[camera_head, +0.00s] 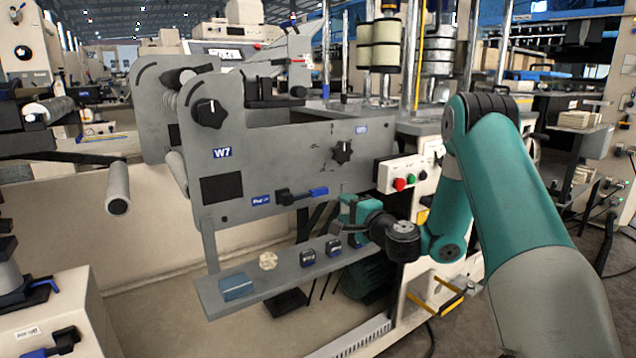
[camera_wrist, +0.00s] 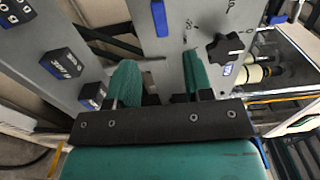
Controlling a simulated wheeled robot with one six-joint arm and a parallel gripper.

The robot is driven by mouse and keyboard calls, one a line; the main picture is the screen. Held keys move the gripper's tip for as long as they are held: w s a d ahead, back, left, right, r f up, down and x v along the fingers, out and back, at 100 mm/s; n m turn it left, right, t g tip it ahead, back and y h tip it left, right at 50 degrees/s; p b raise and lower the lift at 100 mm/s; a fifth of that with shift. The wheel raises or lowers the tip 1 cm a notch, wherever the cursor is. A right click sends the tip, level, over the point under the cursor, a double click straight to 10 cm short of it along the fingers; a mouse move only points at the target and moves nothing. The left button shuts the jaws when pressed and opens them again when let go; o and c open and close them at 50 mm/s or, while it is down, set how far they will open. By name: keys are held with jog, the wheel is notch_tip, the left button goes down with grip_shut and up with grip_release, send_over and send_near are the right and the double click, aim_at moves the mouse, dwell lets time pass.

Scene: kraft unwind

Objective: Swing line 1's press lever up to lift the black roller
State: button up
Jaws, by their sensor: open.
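A black lever with a blue grip (camera_head: 302,194) sits on the lower part of the grey W7 panel (camera_head: 275,150), beside a small blue label (camera_head: 261,200). It lies nearly level, grip to the right. A blue piece at the top of the wrist view (camera_wrist: 160,18) looks like its grip. My gripper (camera_head: 354,212) is below and right of this lever, partly hidden by my wrist. In the wrist view its two teal fingers (camera_wrist: 160,78) are apart, with nothing seen between them. I cannot make out a line 1 marking or a black roller for certain.
A star knob (camera_head: 342,151) and a red and green button box (camera_head: 402,175) are close above my arm. Another blue-ended lever (camera_head: 50,343) is at the lower left.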

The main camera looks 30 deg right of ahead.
aim_at(319, 193)
jog(key=w+p, duration=0.3)
jog(key=w, duration=0.1)
jog(key=w+p, duration=0.3)
jog(key=w, duration=0.1)
jog(key=w+p, duration=0.4)
jog(key=shift+w+a, duration=0.3)
jog(key=shift+w, duration=0.05)
grip_shut()
